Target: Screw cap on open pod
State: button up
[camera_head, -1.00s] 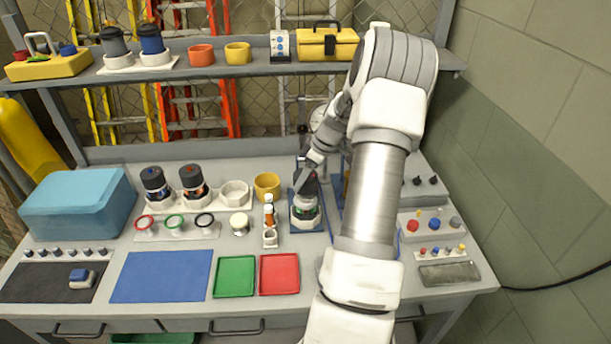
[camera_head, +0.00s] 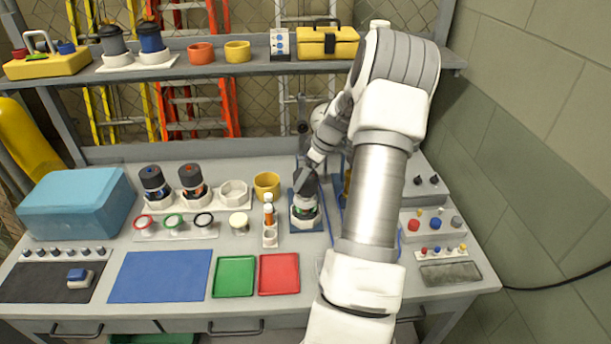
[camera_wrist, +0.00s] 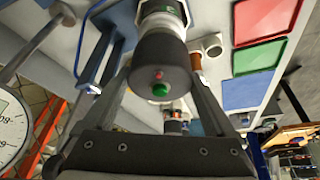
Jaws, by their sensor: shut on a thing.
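The open pod (camera_head: 305,212) stands upright in a white holder on a blue base at the middle of the bench, with a green ring near its top. It also shows in the wrist view (camera_wrist: 161,10), at the top edge. The dark cap (camera_wrist: 160,62), with a green button and a small red mark on its end, sits in line on the pod. Whether its thread is seated cannot be told. My gripper (camera_wrist: 161,78) is shut on the cap, one finger on each side. In the head view my gripper (camera_head: 307,180) hides most of the cap.
Two capped pods (camera_head: 156,184) stand in a white rack left of the work spot, beside a yellow cup (camera_head: 267,186). A small stand with an orange-banded vial (camera_head: 269,216) is close at left. Green (camera_head: 235,277) and red (camera_head: 279,274) trays lie in front. Control boxes (camera_head: 430,224) are at right.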

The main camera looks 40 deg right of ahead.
aim_at(305, 186)
jog(key=shift+f+b, duration=2.1)
jog(key=shift+b, duration=0.25)
dwell(1.3)
jog(key=o, duration=1)
jog(key=shift+r, duration=0.1)
jog(key=shift+o, duration=0.2)
jog(key=v, duration=1.7)
jog(key=shift+a+r, duration=0.15)
